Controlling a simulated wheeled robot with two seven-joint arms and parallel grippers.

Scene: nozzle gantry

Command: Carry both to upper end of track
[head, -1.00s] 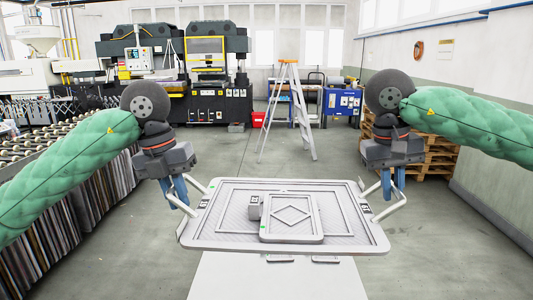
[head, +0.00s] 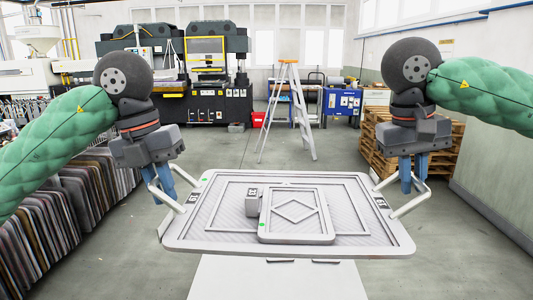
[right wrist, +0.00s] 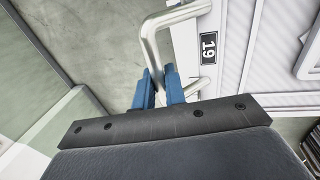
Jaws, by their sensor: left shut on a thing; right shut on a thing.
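A large light-grey tray (head: 225,241) with rounded corners is held level in front of me by two side handles. A smaller framed panel (head: 320,200) with a diamond pattern lies on it, with a small grey block (head: 253,203) at its left edge. My left gripper (head: 163,194) is shut on the left handle (head: 171,222). My right gripper (head: 413,184) is shut on the right handle (head: 408,206).
A white surface (head: 275,280) shows below the tray. A stepladder (head: 300,110), a blue cabinet (head: 342,102) and wooden pallets (head: 385,155) stand behind. Grey floor is free between.

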